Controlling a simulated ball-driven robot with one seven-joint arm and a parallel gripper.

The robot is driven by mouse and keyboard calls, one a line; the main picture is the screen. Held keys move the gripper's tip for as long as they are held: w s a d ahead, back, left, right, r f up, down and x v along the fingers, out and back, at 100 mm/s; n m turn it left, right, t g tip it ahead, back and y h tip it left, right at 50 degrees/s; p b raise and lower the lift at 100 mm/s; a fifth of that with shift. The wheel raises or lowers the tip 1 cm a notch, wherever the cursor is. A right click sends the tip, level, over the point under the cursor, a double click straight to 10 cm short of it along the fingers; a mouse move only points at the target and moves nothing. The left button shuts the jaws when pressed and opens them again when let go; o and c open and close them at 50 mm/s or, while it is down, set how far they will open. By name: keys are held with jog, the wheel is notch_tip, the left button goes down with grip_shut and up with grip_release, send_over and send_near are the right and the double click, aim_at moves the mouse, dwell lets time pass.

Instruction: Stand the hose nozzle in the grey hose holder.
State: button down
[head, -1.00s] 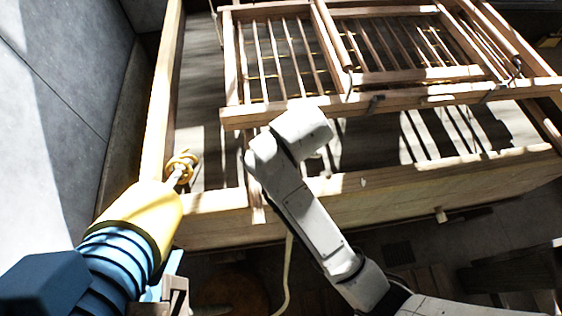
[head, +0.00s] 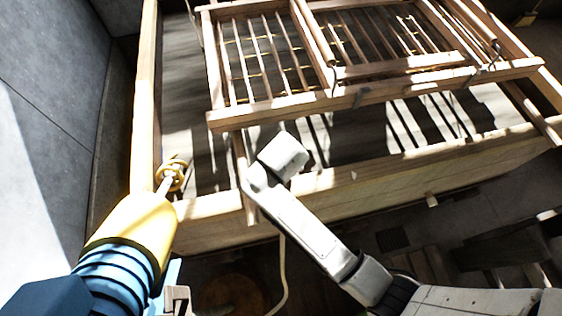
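A large yellow cone on a blue ribbed body (head: 115,268) lies close to my camera at the lower left and looks like the hose nozzle. It is tilted, with its narrow end up and to the right, where a brass-coloured ringed piece (head: 172,175) shows. I cannot tell if the two are joined. A dark blue block adjoins its lower end. My white arm bends in the middle, but no gripper fingers can be made out.
A wooden vat (head: 350,200) fills the middle, with a slatted wooden frame (head: 340,95) above it. A grey wall (head: 50,90) stands at the left. A pale hose or cord (head: 284,275) hangs in front of the vat. Dark floor lies at the lower right.

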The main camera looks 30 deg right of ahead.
jog(key=shift+f, duration=0.3)
jog(key=c, duration=0.7)
grip_release()
jog(key=shift+r, duration=0.55)
jog(key=v, duration=1.1)
jog(key=shift+s+r, duration=0.2)
jog(key=shift+r, duration=0.1)
